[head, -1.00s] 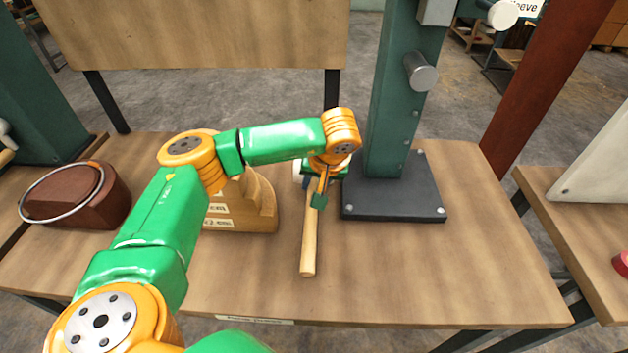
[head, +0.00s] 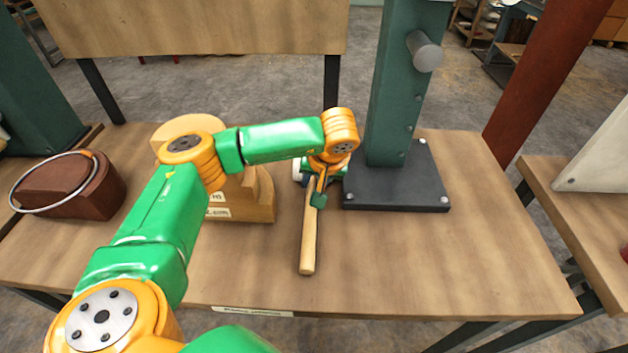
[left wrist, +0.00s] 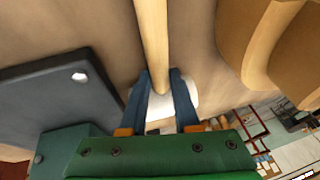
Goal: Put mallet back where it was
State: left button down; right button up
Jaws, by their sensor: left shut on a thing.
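The mallet has a pale wooden handle (head: 308,238) pointing toward the front of the bench. Its white head (head: 297,170) is partly hidden behind my left gripper in the head view. My left gripper (head: 318,188) is shut on the handle close to the head. In the left wrist view, the handle (left wrist: 153,35) runs between the blue fingers (left wrist: 162,82), with the white head (left wrist: 190,88) behind them. I cannot tell whether the mallet touches the bench top. My right gripper is not in view.
The bench (head: 400,270) is clear at front and right. A green post on a dark base plate (head: 395,190) stands right of the gripper. A curved wooden block (head: 262,200) with labels is left, partly behind my arm. A brown block with a metal ring (head: 90,200) lies far left.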

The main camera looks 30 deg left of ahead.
pick_arm(q)
jog(key=c, duration=0.6)
grip_release()
jog(key=shift+o, duration=0.2)
